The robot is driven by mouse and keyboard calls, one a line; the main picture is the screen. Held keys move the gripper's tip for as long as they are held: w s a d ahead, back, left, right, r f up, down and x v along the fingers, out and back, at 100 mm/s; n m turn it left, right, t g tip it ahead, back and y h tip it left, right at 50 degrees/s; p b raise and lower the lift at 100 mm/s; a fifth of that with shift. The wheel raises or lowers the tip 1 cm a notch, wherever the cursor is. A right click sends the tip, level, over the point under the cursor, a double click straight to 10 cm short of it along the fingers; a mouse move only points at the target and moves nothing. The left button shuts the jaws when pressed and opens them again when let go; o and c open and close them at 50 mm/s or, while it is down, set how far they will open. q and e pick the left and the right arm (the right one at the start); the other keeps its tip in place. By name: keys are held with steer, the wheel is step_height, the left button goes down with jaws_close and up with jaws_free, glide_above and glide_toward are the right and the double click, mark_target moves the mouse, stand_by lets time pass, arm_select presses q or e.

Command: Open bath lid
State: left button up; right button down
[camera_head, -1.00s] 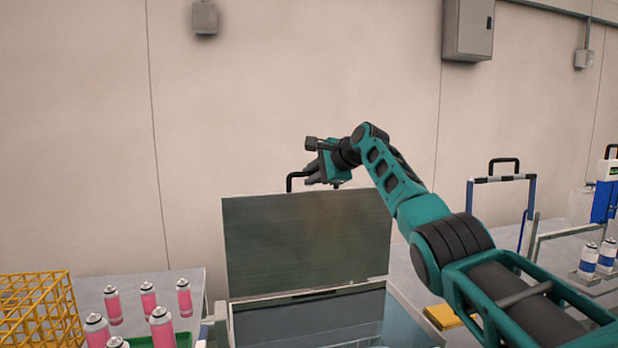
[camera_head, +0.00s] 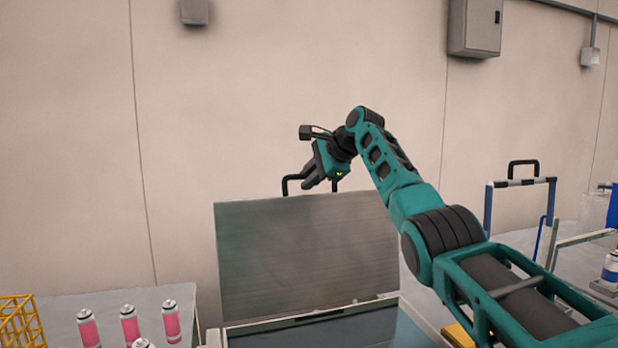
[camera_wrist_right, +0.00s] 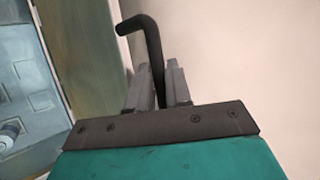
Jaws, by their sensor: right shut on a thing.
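The bath lid (camera_head: 305,255) is a grey-green panel standing raised at the back of the bath (camera_head: 350,330). A black bar handle (camera_head: 291,183) sits on its top edge. My right gripper (camera_head: 312,180) is at the handle, and its jaws are shut on it. In the right wrist view the black handle (camera_wrist_right: 148,45) runs between the two grey fingers of the gripper (camera_wrist_right: 160,85). The lid's inner face (camera_wrist_right: 85,50) shows at the left there. Part of the handle is hidden by the gripper in the head view. My left gripper is not in view.
Pink aerosol cans (camera_head: 130,324) stand at the lower left beside a yellow wire basket (camera_head: 20,322). A frame with a black handle (camera_head: 520,182) and a blue-labelled can (camera_head: 611,270) are at the right. A wall stands behind the lid.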

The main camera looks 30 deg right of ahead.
steer(key=shift+f, duration=0.15)
steer(key=c, duration=1.1)
jaws_free()
steer(key=shift+s+d+r, duration=0.15)
steer(key=shift+s+r, duration=0.2)
steer(key=shift+s, duration=0.05)
steer(key=b+v, duration=0.2)
steer(key=v, duration=1)
